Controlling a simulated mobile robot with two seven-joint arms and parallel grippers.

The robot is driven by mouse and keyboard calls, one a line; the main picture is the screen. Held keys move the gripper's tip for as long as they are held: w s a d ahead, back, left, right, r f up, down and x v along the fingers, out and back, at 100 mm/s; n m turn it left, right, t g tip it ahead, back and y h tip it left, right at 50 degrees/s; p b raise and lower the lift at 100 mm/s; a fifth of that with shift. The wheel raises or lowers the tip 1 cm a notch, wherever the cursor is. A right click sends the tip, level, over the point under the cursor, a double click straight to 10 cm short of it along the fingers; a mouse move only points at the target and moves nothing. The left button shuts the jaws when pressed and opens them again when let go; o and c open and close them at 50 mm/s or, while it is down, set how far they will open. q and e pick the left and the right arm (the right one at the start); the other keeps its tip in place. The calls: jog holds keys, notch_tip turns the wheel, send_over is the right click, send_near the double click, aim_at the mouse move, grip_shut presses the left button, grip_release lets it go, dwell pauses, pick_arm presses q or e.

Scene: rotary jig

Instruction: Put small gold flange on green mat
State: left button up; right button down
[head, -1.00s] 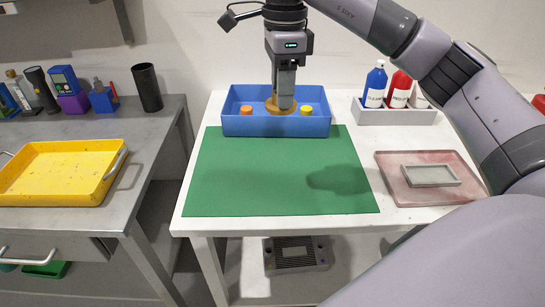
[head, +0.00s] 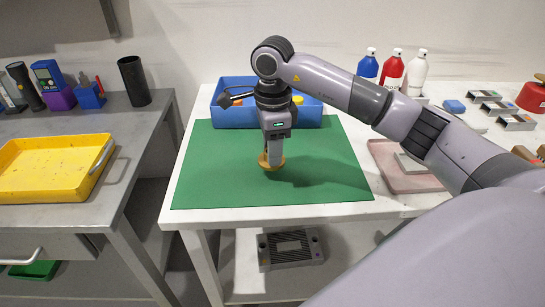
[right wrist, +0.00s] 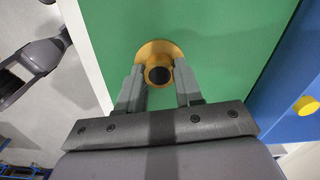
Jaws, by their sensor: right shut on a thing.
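The small gold flange (head: 264,162) is at my right gripper's fingertips, over the middle of the green mat (head: 325,180). In the right wrist view the gold flange (right wrist: 158,50) shows as a disc with a dark round centre, between the two grey fingers of my right gripper (right wrist: 159,80). My right gripper (head: 272,160) is shut on the flange and points down. The flange is at or just above the mat; I cannot tell whether it touches. My left gripper is not in view.
A blue bin (head: 235,115) with orange and yellow pieces stands behind the mat. A pinkish tray (head: 395,180) lies to the right. Bottles (head: 391,70) stand at the back. A yellow tray (head: 50,170) sits on the left bench. The mat is otherwise clear.

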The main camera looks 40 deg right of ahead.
notch_tip(320, 180, down, 3)
jog(key=shift+f, duration=0.1)
jog(key=c, duration=0.7)
grip_release()
jog(key=shift+c, duration=0.2)
jog(key=shift+r, duration=0.25)
notch_tip(320, 180, up, 11)
jog(key=shift+f, duration=0.1)
jog(key=shift+r, duration=0.55)
